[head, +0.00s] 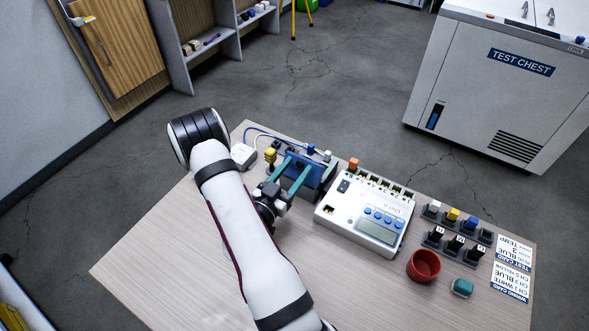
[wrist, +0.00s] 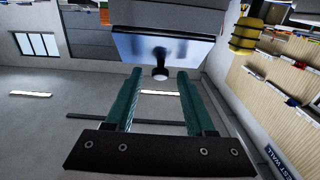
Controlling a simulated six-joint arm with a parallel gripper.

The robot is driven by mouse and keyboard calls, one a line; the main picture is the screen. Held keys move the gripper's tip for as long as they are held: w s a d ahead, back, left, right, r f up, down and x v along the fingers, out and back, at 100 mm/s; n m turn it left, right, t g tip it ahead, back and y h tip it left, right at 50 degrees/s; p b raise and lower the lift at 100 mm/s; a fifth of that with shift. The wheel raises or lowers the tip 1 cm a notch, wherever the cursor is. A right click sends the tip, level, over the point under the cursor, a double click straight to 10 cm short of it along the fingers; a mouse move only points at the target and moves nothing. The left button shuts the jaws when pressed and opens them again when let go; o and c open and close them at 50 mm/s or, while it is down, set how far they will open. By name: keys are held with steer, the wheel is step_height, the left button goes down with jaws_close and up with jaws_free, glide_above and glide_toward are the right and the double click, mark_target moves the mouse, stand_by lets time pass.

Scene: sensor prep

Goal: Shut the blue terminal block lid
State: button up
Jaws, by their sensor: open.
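The terminal block (head: 330,184) sits near the back of the table, left of the white test unit. Its blue lid (head: 314,174) appears raised, partly hidden behind my fingers. In the wrist view the lid (wrist: 185,48) is a glossy bluish panel at the top, with a small pale-ended knob (wrist: 160,73) sticking out of it. My gripper (head: 299,166) is at the lid, its teal fingers pointing toward it. In the wrist view my gripper (wrist: 159,75) is open, with the knob showing between the fingertips. I cannot tell whether the fingers touch it.
The white test unit (head: 365,212) with a screen and buttons stands close to the right. A white box (head: 243,156) and a yellow connector (head: 270,155) are to the left. A red cup (head: 423,266), a teal block (head: 462,287) and connector racks lie further right. The table front (head: 170,265) is clear.

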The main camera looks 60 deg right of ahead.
mark_target(303, 160)
jaws_close()
steer(key=shift+d, duration=0.1)
stand_by(0.4)
steer(key=y, duration=0.1)
steer(key=d+y, duration=0.1)
steer(key=y, duration=0.1)
steer(key=shift+d+r, duration=0.15)
steer(key=shift+r, duration=0.05)
steer(key=d+y, duration=0.1)
steer(key=y, duration=0.1)
steer(key=shift+d+f+y, duration=0.1)
steer(key=shift+d+y, duration=0.05)
steer(key=shift+y, duration=0.15)
steer(key=shift+d+f+y, duration=0.25)
steer(key=shift+d+y, duration=0.3)
steer(key=shift+y, duration=0.55)
steer(key=shift+d+f+y, duration=0.2)
steer(key=shift+y, duration=0.4)
steer(key=shift+d+f+y, duration=0.15)
steer(key=shift+d+y, duration=0.05)
steer(key=shift+y, duration=0.4)
